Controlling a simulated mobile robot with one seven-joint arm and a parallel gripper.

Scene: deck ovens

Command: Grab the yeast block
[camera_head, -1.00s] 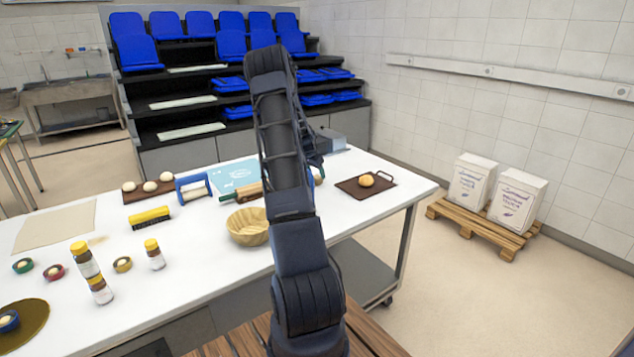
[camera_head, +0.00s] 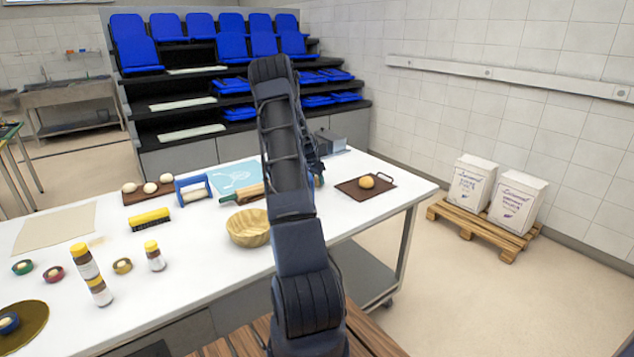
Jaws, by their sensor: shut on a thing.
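My arm rises through the middle of the picture and reaches out over the white table (camera_head: 190,245). My gripper is hidden behind my arm, so its fingers and anything between them do not show. I cannot make out a yeast block anywhere. A small bit of something blue (camera_head: 319,181) peeks out just right of my arm, too covered to name.
A wooden bowl (camera_head: 249,227) stands left of my arm, near a rolling pin (camera_head: 243,193) and a yellow brush (camera_head: 150,219). A dark board (camera_head: 354,189) with a dough ball (camera_head: 366,182) lies right. Jars and small bowls fill the left.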

